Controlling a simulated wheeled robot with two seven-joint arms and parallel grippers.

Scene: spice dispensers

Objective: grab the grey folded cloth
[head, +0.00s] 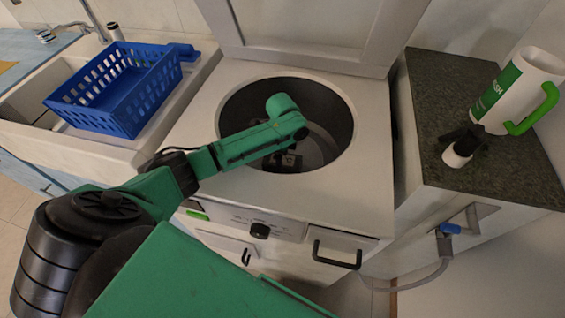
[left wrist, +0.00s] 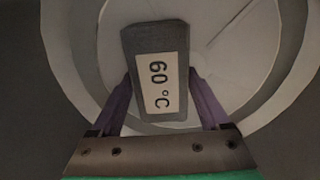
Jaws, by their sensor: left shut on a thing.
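The grey folded cloth (left wrist: 155,38) shows in the left wrist view as a dark grey block with a pale label reading "60 °C". It lies between the two purple fingers of my left gripper (left wrist: 160,75), which is shut on it. In the head view my left gripper (head: 284,162) is down inside the round drum of the top-loading washing machine (head: 345,190), and the cloth cannot be made out clearly there. My right gripper is not in view.
The machine's lid (head: 315,30) stands open behind the drum. A blue basket (head: 125,95) stands at the sink on the left. A dark counter (head: 435,85) on the right holds a white and green jug (head: 518,85) and a small black and white object (head: 460,150).

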